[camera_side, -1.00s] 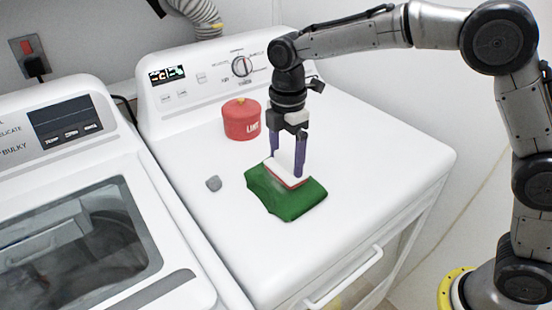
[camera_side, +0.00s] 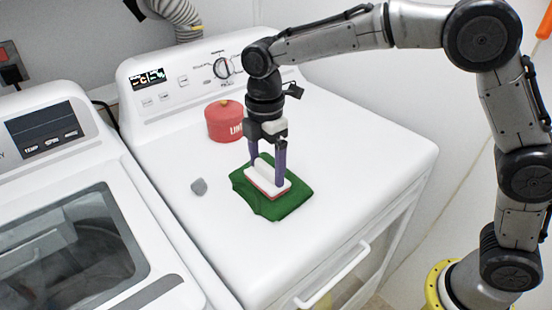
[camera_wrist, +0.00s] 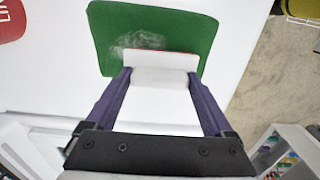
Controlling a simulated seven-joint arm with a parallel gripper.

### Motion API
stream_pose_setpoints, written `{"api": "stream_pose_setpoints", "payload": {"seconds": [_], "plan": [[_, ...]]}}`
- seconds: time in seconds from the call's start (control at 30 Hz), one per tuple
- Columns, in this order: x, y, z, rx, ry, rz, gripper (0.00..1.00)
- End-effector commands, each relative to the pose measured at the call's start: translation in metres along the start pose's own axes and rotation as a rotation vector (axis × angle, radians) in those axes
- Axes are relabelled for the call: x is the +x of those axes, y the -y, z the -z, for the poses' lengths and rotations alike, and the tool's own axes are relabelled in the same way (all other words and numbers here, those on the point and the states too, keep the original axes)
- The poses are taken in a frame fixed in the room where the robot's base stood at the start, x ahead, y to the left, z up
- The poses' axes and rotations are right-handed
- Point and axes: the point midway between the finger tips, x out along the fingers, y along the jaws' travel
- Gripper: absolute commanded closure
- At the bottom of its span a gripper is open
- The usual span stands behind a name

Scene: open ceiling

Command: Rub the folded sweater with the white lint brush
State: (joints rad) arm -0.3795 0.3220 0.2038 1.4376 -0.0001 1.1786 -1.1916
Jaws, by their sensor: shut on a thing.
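The folded sweater (camera_side: 290,203) is green and lies flat on top of the white dryer. It also shows in the wrist view (camera_wrist: 195,32), with a whitish patch of lint on it. The white lint brush (camera_side: 258,177) has a red lower edge and rests on the sweater, seemingly touching it. In the wrist view the brush (camera_wrist: 160,62) covers the sweater's near part. My gripper (camera_side: 267,180) has purple fingers shut on the brush's handle from both sides. The brush's underside is hidden.
A red lint canister (camera_side: 222,121) stands behind the sweater near the control panel. The white dryer top (camera_side: 360,150) is clear to the right. A washer (camera_side: 60,215) stands at the left.

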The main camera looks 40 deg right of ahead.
Motion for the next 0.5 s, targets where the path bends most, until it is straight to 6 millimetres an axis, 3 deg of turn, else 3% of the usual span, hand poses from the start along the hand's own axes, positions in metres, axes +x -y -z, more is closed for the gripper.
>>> {"api": "stream_pose_setpoints", "payload": {"seconds": [0.3,0.5], "plan": [[0.000,-0.001,0.030,-0.003,-0.001,-0.001,0.58],[-0.027,-0.002,0.028,0.000,-0.001,-0.002,0.58]]}}
